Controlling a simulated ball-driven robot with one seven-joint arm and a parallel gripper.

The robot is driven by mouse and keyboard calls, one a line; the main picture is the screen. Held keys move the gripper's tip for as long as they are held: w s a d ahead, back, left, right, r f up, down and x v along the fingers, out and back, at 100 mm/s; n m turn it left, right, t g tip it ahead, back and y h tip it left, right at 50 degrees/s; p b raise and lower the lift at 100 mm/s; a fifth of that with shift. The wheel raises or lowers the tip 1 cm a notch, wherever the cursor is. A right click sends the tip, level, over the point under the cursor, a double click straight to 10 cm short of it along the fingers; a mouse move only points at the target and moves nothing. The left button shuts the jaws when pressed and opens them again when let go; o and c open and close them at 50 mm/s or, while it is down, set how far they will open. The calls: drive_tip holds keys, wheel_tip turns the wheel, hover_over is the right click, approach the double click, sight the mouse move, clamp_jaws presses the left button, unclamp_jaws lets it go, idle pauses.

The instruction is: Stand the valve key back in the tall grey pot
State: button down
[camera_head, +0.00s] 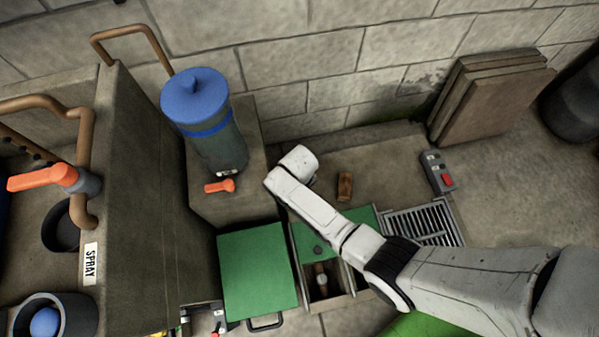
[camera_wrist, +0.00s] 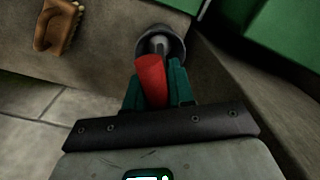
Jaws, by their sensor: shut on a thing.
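In the wrist view my gripper (camera_wrist: 160,95) is shut on the red grip of the valve key (camera_wrist: 151,78). The red end points toward the camera, and a grey shaft shows beyond it. A round grey pot (camera_wrist: 178,53) lies just past the fingertips, with the shaft over or inside its mouth. I cannot tell how deep the shaft is, or whether it touches the pot. In the head view my arm hides the fingers, the key and this pot.
A brown brush (camera_head: 345,186) lies beyond my arm. A blue-lidded canister (camera_head: 215,140) stands on a ledge at left. A floor grate (camera_head: 422,222) and grey switch box (camera_head: 437,172) lie right.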

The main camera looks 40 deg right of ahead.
drive_tip(key=shift+f, duration=0.1)
drive_tip(key=c, duration=0.9)
unclamp_jaws()
wheel_tip(320, 180, up, 8)
drive_tip(key=p, duration=0.8)
